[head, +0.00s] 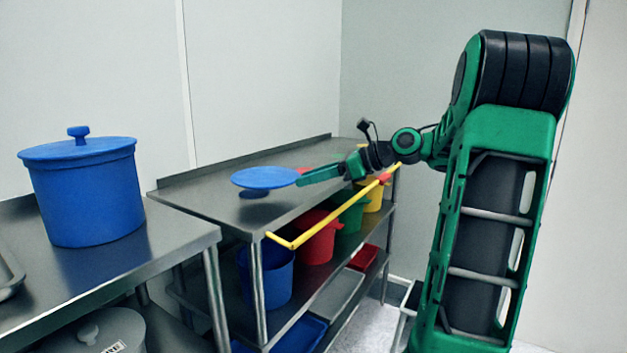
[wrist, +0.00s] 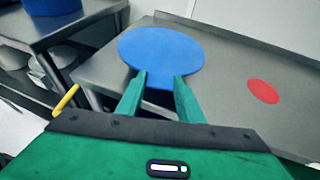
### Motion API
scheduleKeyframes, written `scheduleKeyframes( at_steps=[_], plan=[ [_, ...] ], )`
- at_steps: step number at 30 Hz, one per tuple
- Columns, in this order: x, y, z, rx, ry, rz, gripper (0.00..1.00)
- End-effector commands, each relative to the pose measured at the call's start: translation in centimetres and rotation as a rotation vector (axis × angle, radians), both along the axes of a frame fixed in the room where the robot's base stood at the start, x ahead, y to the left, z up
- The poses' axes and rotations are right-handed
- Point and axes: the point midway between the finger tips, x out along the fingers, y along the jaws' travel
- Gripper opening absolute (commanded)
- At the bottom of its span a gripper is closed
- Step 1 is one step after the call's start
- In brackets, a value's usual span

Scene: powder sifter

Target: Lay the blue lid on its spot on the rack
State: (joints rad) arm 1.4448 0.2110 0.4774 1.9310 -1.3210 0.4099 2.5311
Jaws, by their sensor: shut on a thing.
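The flat round blue lid (head: 262,178) is held level above the near left part of the steel rack's top (head: 225,204), with a dark shadow beneath it. My gripper (head: 300,179) is shut on the lid's right edge in the head view. In the wrist view the two green fingers (wrist: 160,84) hold the near edge of the lid (wrist: 160,52), with the rack top (wrist: 225,85) behind and below. A flat red disc (wrist: 263,91) lies on the rack top to the right.
A yellow rail (head: 340,213) runs along the rack's front edge. Blue (head: 278,275), red (head: 314,243), green (head: 352,215) and yellow (head: 371,198) buckets stand below the top. A large blue lidded bin (head: 85,195) stands on the left table. A wall backs the rack.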

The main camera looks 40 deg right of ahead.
Motion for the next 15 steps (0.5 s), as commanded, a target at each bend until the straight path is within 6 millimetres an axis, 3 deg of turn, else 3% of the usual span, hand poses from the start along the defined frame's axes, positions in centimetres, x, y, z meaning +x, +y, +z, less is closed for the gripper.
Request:
scheduleKeyframes(
  at_steps=[15],
  plan=[
    [3.3, 1.2, -0.7, 0.000, 0.000, 0.001, 0.11]
  ],
)
